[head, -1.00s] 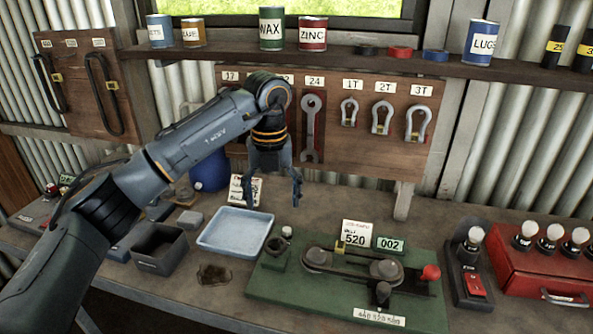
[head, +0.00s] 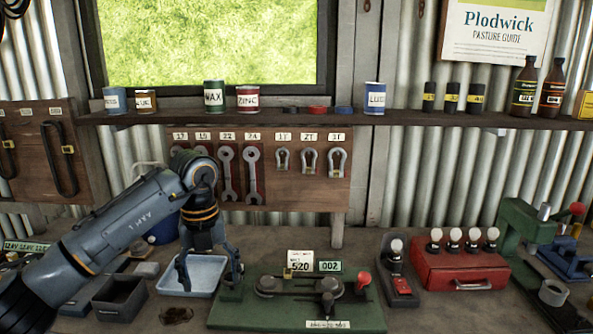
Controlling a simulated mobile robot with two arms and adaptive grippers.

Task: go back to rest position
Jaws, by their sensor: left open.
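My left gripper (head: 209,273) hangs fingers down in the head view, in front of the tool board and over the light blue tray (head: 172,290). Its fingers are spread apart with nothing between them. The left arm comes in from the lower left. My right gripper is not in view.
A green belt fixture (head: 270,318) with a red knob stands right of the tray on the bench. A dark open box (head: 120,298) is at its left. A red case (head: 461,268) with several bulbs stands further right. A shelf (head: 420,119) with cans and bottles runs above.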

